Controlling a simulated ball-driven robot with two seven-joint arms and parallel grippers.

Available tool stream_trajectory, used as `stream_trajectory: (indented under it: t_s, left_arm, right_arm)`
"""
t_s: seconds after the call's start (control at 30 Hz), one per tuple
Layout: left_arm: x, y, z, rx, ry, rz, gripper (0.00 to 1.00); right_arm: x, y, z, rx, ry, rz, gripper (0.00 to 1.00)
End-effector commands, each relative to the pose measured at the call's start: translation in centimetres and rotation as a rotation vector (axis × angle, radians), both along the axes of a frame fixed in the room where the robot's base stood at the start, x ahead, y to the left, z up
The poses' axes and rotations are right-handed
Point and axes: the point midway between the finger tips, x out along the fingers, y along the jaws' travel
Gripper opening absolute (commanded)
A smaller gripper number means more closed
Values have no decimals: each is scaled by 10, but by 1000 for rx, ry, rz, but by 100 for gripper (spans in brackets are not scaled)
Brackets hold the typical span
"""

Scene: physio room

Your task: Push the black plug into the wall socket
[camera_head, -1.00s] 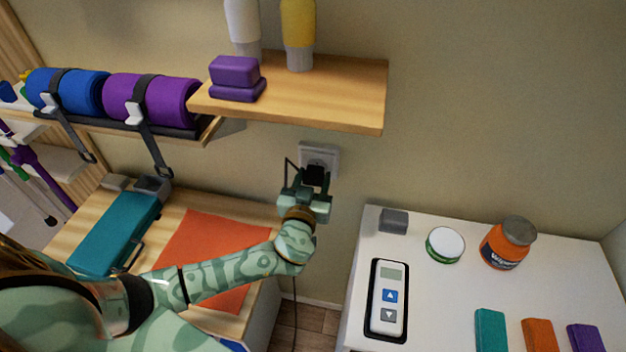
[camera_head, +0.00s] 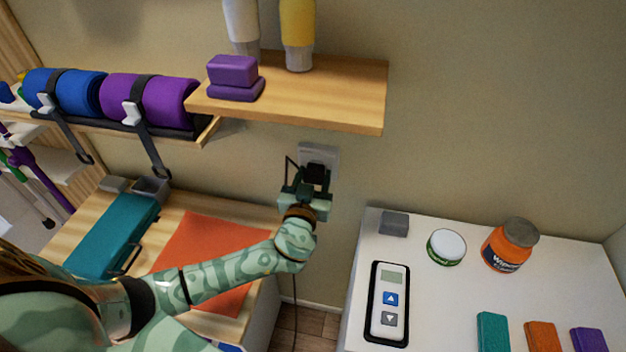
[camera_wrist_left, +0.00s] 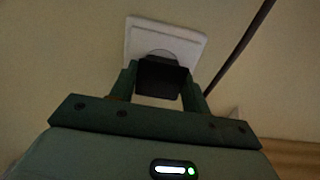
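The white wall socket (camera_head: 319,155) is on the wall below the wooden shelf. It also shows in the left wrist view (camera_wrist_left: 165,40), slightly tilted in the picture. The black plug (camera_head: 316,173) is at the socket's face, and in the left wrist view the plug (camera_wrist_left: 162,78) sits between the fingers, overlapping the socket's round recess. My left gripper (camera_head: 305,180) is shut on the plug, with its fingers (camera_wrist_left: 161,85) on either side. How deep the plug sits is hidden by its own body. A dark cord hangs below. My right gripper is not in view.
The wooden shelf (camera_head: 330,95) juts out above the socket. A white table (camera_head: 450,295) stands at right with a remote (camera_head: 389,300), an orange jar (camera_head: 509,246) and a white-lidded tub (camera_head: 446,246). A wooden cabinet top (camera_head: 185,205) with a teal case (camera_head: 115,236) is at left.

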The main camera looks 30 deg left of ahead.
Motion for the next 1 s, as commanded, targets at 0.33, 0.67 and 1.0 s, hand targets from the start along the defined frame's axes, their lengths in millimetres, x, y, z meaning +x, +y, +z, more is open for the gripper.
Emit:
stream_trajectory:
  t_s: [0.33,0.67,1.0]
  left_arm:
    - [0,0,0,0,1,0,72]
    - [-38,-10,-3,-3,4,0,72]
    - [-117,-30,-3,-4,4,1,72]
  right_arm:
    - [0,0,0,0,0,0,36]
    - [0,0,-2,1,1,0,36]
    - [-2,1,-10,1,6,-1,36]
